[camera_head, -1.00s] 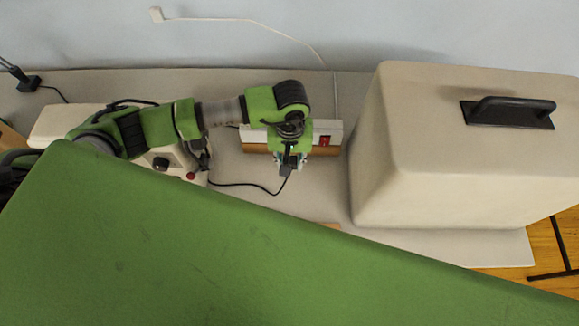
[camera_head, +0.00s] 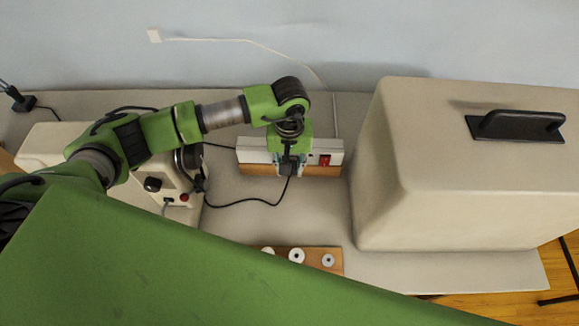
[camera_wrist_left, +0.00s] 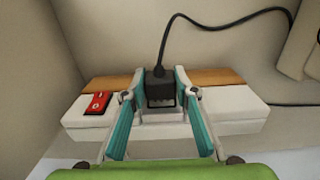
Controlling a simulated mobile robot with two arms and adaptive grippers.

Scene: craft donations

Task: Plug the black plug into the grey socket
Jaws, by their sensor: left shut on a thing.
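My left gripper (camera_head: 289,165) is shut on the black plug (camera_wrist_left: 160,88), which sits between its two teal fingers in the left wrist view. The plug's black cord rises from its far end in that view. The plug is at the middle of a pale power strip (camera_head: 252,152), the only socket unit I see, with a red switch at one end. The strip also shows behind the fingers in the left wrist view (camera_wrist_left: 235,108). The plug covers the outlet area there, and I cannot tell whether its pins are in. My right gripper is not in view.
A beige sewing machine (camera_head: 50,143) stands at the left, and a large beige case (camera_head: 450,190) with a black handle (camera_head: 515,125) at the right. A wooden rack (camera_head: 335,267) with white spools lies in front. The table between is mostly clear apart from the cord.

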